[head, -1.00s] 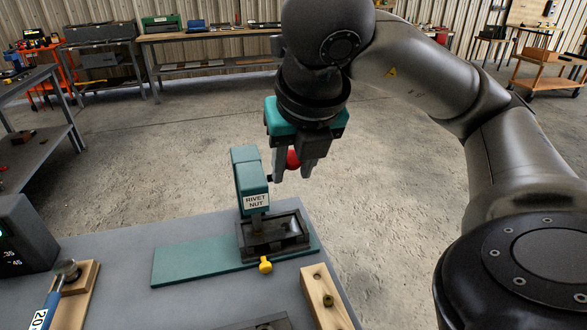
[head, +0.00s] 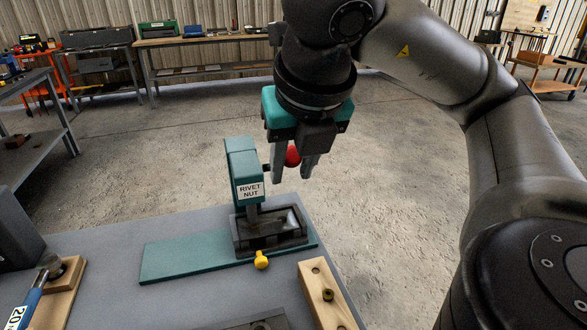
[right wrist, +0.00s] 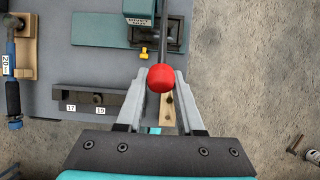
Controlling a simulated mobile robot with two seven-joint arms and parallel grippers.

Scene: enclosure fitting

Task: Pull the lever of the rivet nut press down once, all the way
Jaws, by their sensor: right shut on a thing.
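The rivet nut press (head: 242,160) is a teal column with a "RIVET NUT" label, standing on a teal base plate at the bench's far edge. Its lever ends in a red ball knob (head: 292,157). My right gripper (head: 293,172) is shut on the knob, beside the press head and above the press's dark bed. In the right wrist view the knob (right wrist: 161,78) sits between the fingertips, with the grey lever rod (right wrist: 173,38) running from it towards the press. Most of the lever is hidden in the head view. My left gripper is not in view.
A yellow knob (head: 261,260) sticks out at the press's front. A wooden block with holes (head: 322,292) lies in front right. A blue-handled tool (head: 30,300) and a dark box (head: 18,232) are at left. Open floor lies beyond the bench.

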